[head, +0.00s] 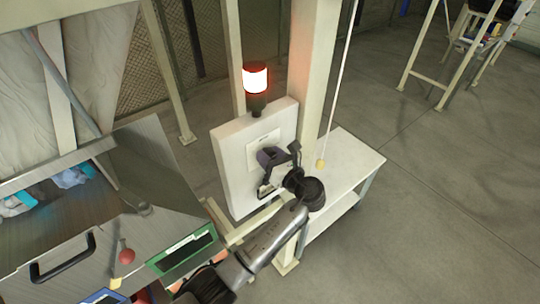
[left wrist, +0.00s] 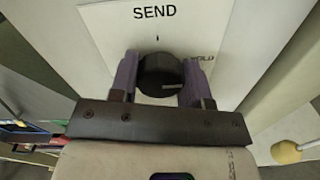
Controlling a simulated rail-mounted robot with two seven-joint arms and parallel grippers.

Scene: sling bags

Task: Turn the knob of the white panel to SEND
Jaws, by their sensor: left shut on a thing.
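The white panel (head: 230,165) stands upright beside a post in the head view. In the left wrist view its label plate (left wrist: 105,22) reads SEND at the top, with a short tick below it, and a partly covered word that looks like HOLD at the right. The round black knob (left wrist: 160,72) sits in the plate's middle. A light mark on the knob lies toward its lower right, not at the SEND tick. My left gripper (head: 268,168) is at the panel's face, its purple fingers shut on both sides of the knob. My right gripper is not in view.
A red-and-white lamp (head: 256,80) glows on top of the panel. A white low table (head: 350,160) stands behind the post, and a cord with a yellow end (head: 320,163) hangs nearby. A metal chute (head: 150,220) is at the left. Open floor lies at right.

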